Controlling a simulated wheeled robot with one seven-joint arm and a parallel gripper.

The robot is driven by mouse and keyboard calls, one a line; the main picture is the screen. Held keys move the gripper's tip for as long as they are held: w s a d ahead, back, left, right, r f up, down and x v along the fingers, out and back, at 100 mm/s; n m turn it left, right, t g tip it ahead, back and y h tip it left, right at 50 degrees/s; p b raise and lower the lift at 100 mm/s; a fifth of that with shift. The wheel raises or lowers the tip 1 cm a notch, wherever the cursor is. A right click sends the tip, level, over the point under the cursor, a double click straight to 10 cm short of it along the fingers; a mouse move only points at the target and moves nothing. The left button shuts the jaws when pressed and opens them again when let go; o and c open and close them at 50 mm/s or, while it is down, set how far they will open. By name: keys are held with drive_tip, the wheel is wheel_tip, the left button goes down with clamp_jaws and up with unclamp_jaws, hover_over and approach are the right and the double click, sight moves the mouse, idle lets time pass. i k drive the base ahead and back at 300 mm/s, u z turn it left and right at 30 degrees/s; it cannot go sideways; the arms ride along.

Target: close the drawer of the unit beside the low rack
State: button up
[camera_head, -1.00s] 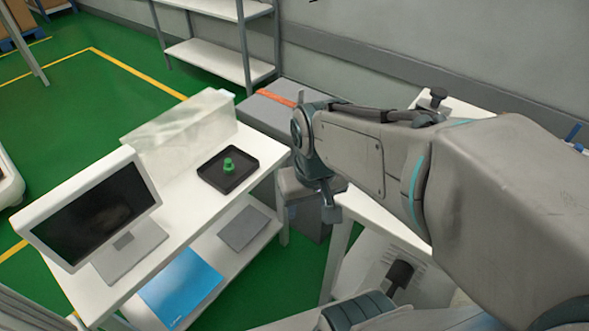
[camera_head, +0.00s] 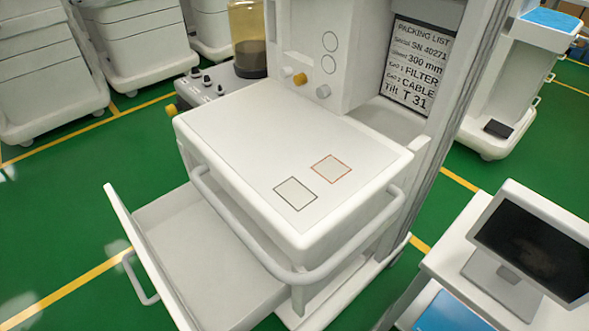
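A white cart unit (camera_head: 240,122) stands in the middle of the head view. Its drawer (camera_head: 195,240) is pulled well out toward the lower left, and its inside looks empty. The drawer's front panel (camera_head: 142,255) carries a grey bar handle (camera_head: 139,279) on its outer face. A rounded rail (camera_head: 245,235) runs around the unit's worktop above the drawer. My gripper is not in view. No low rack can be made out for certain.
A white table with a monitor (camera_head: 537,243) and a blue sheet (camera_head: 449,314) stands close at the lower right. Other white carts (camera_head: 45,65) stand at the back left. A packing list screen (camera_head: 416,62) is on the unit. Green floor (camera_head: 60,215) is free left of the drawer.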

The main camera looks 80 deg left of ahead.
sight(205, 278)
drive_tip(key=u, duration=0.2)
drive_tip(key=k, duration=0.55)
drive_tip(key=u, duration=4.05)
drive_tip(key=i, duration=0.65)
drive_tip(key=z, duration=0.4)
